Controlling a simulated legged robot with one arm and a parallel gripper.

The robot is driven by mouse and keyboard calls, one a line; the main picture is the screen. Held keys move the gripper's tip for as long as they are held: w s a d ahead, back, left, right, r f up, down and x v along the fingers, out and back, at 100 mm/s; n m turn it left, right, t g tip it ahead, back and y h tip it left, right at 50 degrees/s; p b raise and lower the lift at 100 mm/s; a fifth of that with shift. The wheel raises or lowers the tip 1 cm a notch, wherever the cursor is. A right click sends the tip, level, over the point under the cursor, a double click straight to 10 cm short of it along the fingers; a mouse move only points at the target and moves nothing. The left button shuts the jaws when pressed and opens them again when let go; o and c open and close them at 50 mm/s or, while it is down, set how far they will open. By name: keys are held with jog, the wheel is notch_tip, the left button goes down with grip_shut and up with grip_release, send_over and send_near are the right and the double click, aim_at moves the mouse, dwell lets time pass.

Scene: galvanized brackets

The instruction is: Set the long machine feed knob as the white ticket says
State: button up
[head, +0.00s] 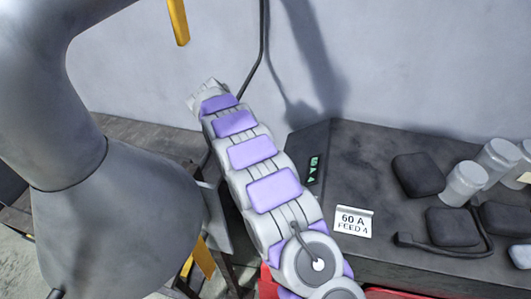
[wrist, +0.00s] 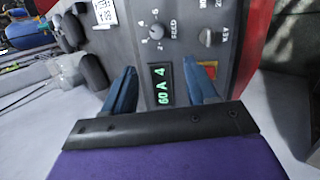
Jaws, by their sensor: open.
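The white ticket (head: 353,221) stands on the dark machine top and reads "60 A FEED 4". A white printed tag (wrist: 105,12) is partly cut off in the wrist view. The feed knob (wrist: 157,31) is a small round grey knob with numbers around it and "FEED" beside it. Its exact pointer position is too small to tell. A green display (wrist: 160,85) below it reads "60 A 4"; it also shows in the head view (head: 313,168). My gripper (wrist: 160,70) is open and empty, its blue fingers either side of the display, apart from the knob.
A second knob (wrist: 207,37) marked "KEY" sits right of the feed knob. Dark pads (head: 418,175) and pale cylinders (head: 464,184) crowd the machine top at right in the head view. A pale wall (head: 400,60) stands behind.

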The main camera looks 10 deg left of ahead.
jog(key=shift+a+r+p, duration=0.3)
jog(key=shift+r+p, duration=0.15)
jog(key=shift+p, duration=0.2)
jog(key=s+d+r+y+b, duration=0.1)
jog(key=s+d+r+b, duration=0.1)
jog(key=s+d+b, duration=0.3)
jog(key=s+d+r+n+g+y+b, duration=0.1)
jog(key=s+d+r+y, duration=0.15)
jog(key=d, duration=0.55)
jog(key=s+d+r+y+b, duration=0.1)
jog(key=s+d+r+b, duration=0.1)
jog(key=s+d, duration=0.3)
jog(key=s+d+f+y+b, duration=0.2)
jog(key=s+d+f+b, duration=0.2)
jog(key=s, duration=0.7)
jog(key=s+d+f+t+y+b, duration=0.1)
jog(key=s+d+f+y+b, duration=0.1)
jog(key=s, duration=0.9)
jog(key=shift+s+d+f+m+b, duration=0.4)
jog(key=shift+d+f+b, duration=0.65)
jog(key=shift+f, duration=0.5)
